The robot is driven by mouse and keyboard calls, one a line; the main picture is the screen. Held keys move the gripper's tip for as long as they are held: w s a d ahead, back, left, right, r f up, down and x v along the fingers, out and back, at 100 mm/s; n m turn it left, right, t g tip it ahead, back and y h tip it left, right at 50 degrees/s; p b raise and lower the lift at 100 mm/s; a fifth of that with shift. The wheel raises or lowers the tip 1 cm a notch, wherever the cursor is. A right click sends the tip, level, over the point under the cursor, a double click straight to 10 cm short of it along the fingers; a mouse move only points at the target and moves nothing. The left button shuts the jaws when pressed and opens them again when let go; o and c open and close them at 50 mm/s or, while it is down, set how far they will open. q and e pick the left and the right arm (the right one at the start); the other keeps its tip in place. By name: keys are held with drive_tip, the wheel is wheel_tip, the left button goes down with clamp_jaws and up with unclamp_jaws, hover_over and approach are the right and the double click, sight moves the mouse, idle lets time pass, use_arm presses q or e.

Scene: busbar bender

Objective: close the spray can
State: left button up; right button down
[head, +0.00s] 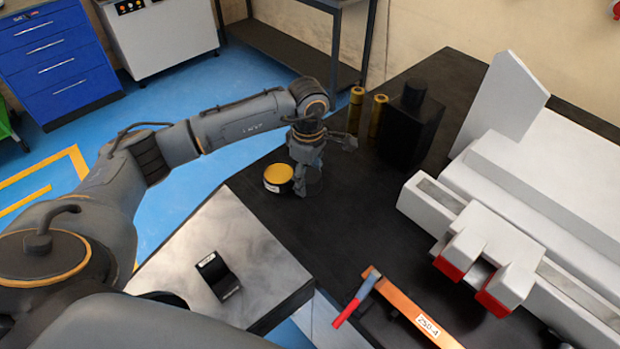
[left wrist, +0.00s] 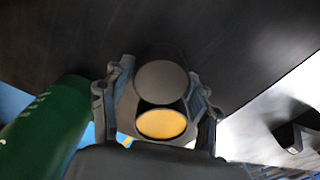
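My left gripper (head: 322,164) reaches down over the black bench, fingers spread; it also shows in the left wrist view (left wrist: 156,108). A short dark round piece (head: 314,181) stands on the bench by the fingers. Its flat grey top (left wrist: 161,82) shows between them with no clear contact. A black tin with a yellow top (head: 278,173) stands just left of it, and its yellow disc shows in the wrist view (left wrist: 161,124). A green cylinder with pale lettering (left wrist: 46,128), possibly the spray can, is beside the gripper there; I cannot find it in the head view. My right gripper is not in view.
Two brass cylinders (head: 356,110) and a black box-like block (head: 408,130) stand behind the gripper. A white machine (head: 530,200) fills the right. An orange bar (head: 410,312) and red-handled tool (head: 353,304) lie in front. A black item (head: 217,276) lies on the grey table.

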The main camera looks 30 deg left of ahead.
use_arm(q)
drive_tip(key=shift+c, duration=0.7)
drive_tip(key=shift+r+b, duration=0.65)
drive_tip(key=shift+b, duration=0.1)
drive_tip(key=shift+w+r+b, duration=0.1)
drive_tip(key=shift+r+b, duration=0.45)
drive_tip(key=shift+r, duration=0.1)
drive_tip(key=s+d+r+b, duration=0.2)
drive_tip(key=s+r, duration=0.3)
drive_tip(key=s, duration=0.1)
drive_tip(key=s+d+r+b, duration=0.2)
drive_tip(key=s+d+r, duration=0.1)
drive_tip(key=s+r, duration=0.2)
drive_tip(key=shift+s+d+r, duration=0.2)
drive_tip(key=shift+s+d, duration=0.15)
drive_tip(key=shift+s, duration=0.65)
